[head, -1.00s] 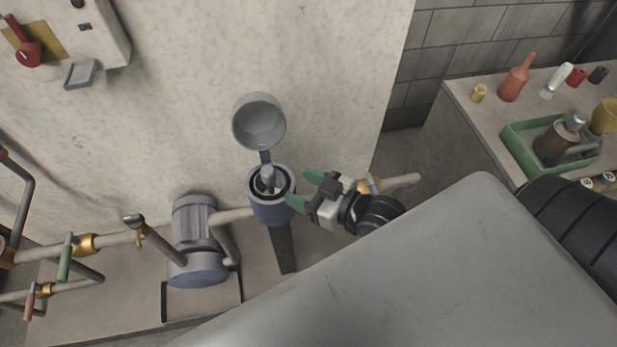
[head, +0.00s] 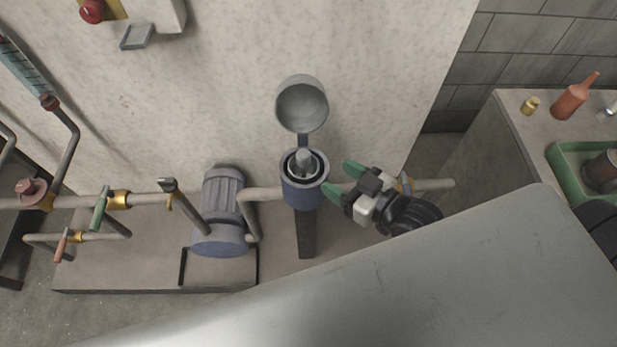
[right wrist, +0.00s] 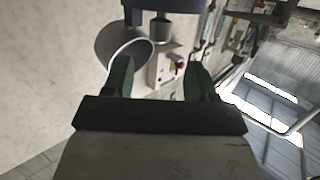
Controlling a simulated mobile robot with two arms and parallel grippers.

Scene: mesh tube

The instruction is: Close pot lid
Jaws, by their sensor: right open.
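The blue pot (head: 303,193) stands on a post between the pipes, with a grey cylindrical part inside its open top. Its round grey lid (head: 302,105) is hinged at the back and stands open, tilted up toward the wall. My right gripper (head: 342,179) is at the right side of the pot, its green fingers apart and empty. One finger is close to the pot's rim; I cannot tell if it touches. In the right wrist view the lid (right wrist: 124,48) is beyond the left finger, and my right gripper (right wrist: 158,78) holds nothing. My left gripper is not in view.
A blue-grey pump motor (head: 222,214) stands left of the pot, joined by a pipe (head: 262,194). Valves and pipes run along the wall at left. A bench with a green tray (head: 560,172) and bottles (head: 574,97) is at right.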

